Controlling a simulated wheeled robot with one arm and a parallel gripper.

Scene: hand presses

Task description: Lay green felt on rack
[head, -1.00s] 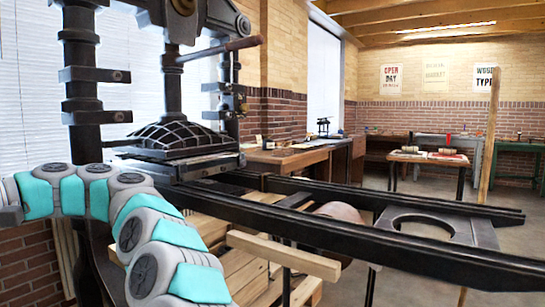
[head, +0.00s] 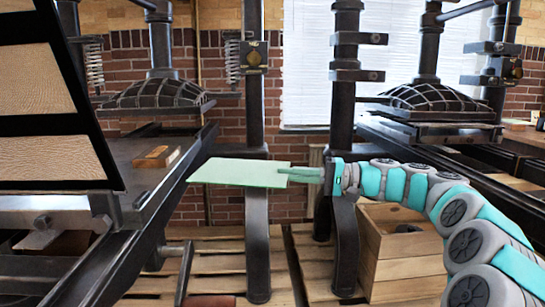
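The green felt (head: 238,173) is a thin, pale green flat sheet, held out roughly level in the middle of the head view. My gripper (head: 290,173) comes in from the right and is shut on the felt's right edge. The sheet hangs in the air in front of a black press post, to the right of the left press's bed. I cannot make out a rack in this view.
The left press has a dark bed (head: 130,170) with a small wooden block (head: 157,157) on it, and a raised black frame with tan panels (head: 45,120). Another press (head: 430,105) stands at right. A wooden crate (head: 405,270) sits below my arm. Pallet boards (head: 225,260) cover the floor.

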